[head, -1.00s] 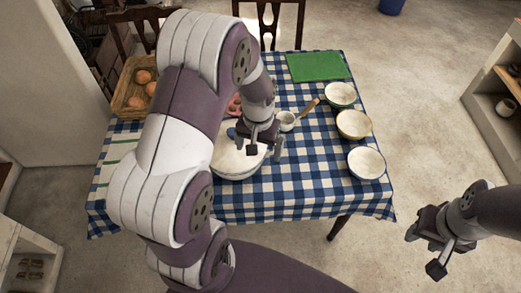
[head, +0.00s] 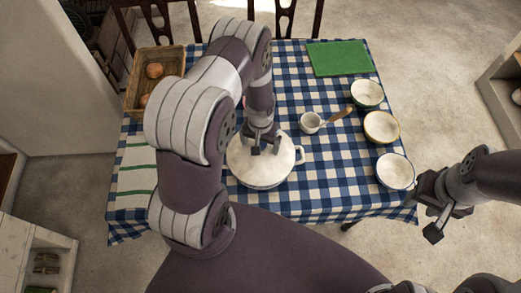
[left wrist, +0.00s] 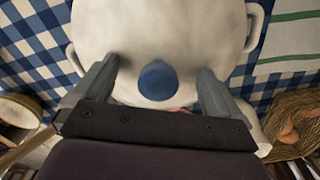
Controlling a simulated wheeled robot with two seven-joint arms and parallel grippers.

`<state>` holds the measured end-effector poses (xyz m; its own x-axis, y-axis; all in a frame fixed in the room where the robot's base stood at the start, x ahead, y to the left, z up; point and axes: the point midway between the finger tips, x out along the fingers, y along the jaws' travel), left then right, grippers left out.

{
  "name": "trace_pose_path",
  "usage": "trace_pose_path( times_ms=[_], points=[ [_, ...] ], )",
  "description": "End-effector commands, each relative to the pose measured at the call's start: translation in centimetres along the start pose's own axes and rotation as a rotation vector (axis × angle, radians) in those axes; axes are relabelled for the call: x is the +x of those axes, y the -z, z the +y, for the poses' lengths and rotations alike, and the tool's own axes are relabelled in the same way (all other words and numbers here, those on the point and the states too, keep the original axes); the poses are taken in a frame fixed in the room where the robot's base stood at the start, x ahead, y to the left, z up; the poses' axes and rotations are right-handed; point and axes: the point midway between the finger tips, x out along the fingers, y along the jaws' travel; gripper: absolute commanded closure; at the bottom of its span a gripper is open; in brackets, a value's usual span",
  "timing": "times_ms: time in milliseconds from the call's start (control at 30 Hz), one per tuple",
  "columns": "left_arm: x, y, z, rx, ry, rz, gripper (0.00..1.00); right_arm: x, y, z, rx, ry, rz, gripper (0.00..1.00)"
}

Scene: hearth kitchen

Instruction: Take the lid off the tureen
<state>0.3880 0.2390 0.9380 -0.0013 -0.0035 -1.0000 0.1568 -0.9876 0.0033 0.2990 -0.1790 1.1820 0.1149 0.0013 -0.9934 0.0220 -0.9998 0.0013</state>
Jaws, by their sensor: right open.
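The white tureen (head: 262,187) stands on the checked table with its white lid (head: 243,160) on it. In the left wrist view the lid (left wrist: 158,35) fills the upper middle, and its blue knob (left wrist: 158,80) shows between the two fingers. My left gripper (head: 264,149) is over the middle of the lid, pointing down. Its fingers (left wrist: 157,88) are apart, one on each side of the knob, with gaps to it. The knob is hidden by the gripper in the head view. My right gripper (head: 432,210) is open and empty off the table's right edge.
A small white ladle (head: 310,123) with a wooden handle lies right of the tureen. Several bowls (head: 382,127) line the right edge. A green board (head: 338,58) lies at the back, a basket (head: 155,62) at the back left, a striped towel (head: 136,172) at left.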

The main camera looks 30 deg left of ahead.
Motion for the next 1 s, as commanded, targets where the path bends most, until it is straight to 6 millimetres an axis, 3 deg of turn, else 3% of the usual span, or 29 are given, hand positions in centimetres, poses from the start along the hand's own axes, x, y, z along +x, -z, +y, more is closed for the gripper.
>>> trace_pose_path(
  times_ms=[33, 200, 300, 667, 933, 1000],
  points=[
    [0.1, -0.1, 0.0, 0.000, 0.000, -0.001, 0.19, 0.0, 0.0, 0.0, 0.000, 0.000, 0.000, 0.57],
    [0.1, -0.1, 0.0, 0.000, 0.000, -0.003, 0.75, 0.0, 0.0, 0.0, 0.000, 0.000, 0.000, 0.57],
    [0.1, -0.2, 0.0, 0.000, 0.000, -0.005, 1.00, 0.1, 0.0, 0.0, 0.000, 0.000, 0.000, 0.57],
    [0.0, -0.2, 0.0, 0.000, 0.000, -0.005, 1.00, 0.2, 0.0, 0.0, 0.000, 0.000, 0.000, 0.57],
    [-3.7, 0.1, 0.0, 0.000, 0.000, 0.002, 1.00, 1.6, -0.2, 0.0, 0.000, 0.000, 0.000, 0.57],
    [-4.5, 0.3, 1.4, 0.006, 0.000, 0.002, 1.00, 2.1, -0.3, 0.0, 0.000, 0.000, 0.000, 0.57]
  ],
)
